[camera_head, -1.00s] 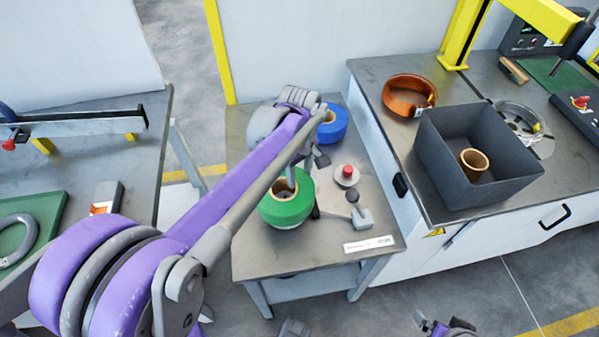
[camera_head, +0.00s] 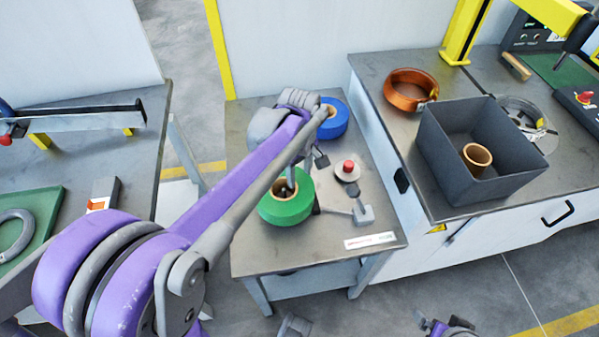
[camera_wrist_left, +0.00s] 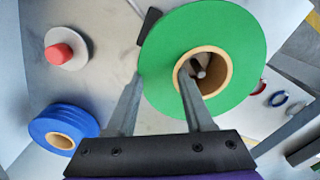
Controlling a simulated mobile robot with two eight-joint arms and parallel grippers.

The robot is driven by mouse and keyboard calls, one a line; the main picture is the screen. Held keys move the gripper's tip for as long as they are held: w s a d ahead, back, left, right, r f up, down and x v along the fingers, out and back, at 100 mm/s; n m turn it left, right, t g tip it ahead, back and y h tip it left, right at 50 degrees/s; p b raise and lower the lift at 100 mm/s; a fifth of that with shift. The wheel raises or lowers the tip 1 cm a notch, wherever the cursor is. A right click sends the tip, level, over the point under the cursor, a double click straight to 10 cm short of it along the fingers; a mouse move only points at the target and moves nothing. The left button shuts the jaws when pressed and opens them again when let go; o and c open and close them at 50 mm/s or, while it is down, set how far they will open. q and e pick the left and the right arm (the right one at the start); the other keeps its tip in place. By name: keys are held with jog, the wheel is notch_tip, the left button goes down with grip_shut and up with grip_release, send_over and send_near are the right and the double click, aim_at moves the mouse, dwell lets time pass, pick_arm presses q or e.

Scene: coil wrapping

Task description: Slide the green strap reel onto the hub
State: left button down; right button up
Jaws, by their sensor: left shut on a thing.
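The green strap reel (camera_head: 287,211) is on or just above the small grey table, its tan core facing up. My left gripper (camera_wrist_left: 160,103) is shut on the reel's ring in the left wrist view, one finger inside the core and the other outside the rim. Inside the core of the reel (camera_wrist_left: 235,45), a dark peg with a pale end (camera_wrist_left: 197,69) shows; it may be the hub, but its base is hidden. I cannot tell whether the reel rests on the table (camera_head: 262,257). My right gripper is not clearly in view.
A blue reel (camera_head: 335,121) and a red knob on a pale disc (camera_head: 347,168) stand behind the green reel. A grey block with an arm (camera_head: 362,213) is close at its right. A dark open box (camera_head: 490,190) stands on the right bench.

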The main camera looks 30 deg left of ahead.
pick_arm(q)
jog(key=shift+f, duration=0.5)
jog(key=shift+c, duration=1)
grip_release()
jog(key=shift+b, duration=0.3)
notch_tip(320, 180, up, 11)
jog(key=p, duration=0.1)
jog(key=shift+p, duration=0.4)
jog(key=shift+f, duration=0.1)
jog(key=s+d+f+m+t+p, duration=0.1)
jog(key=s+d+m+t+p, duration=0.1)
jog(key=s+m, duration=0.5)
jog(key=s+d+f+m+t+p, duration=0.1)
jog(key=s+d+m+t+p, duration=0.2)
jog(key=s+m+p, duration=0.3)
jog(key=shift+s+d+f+m+p, duration=0.15)
jog(key=shift+s+d+m+p, duration=0.3)
jog(key=shift+s+d, duration=0.45)
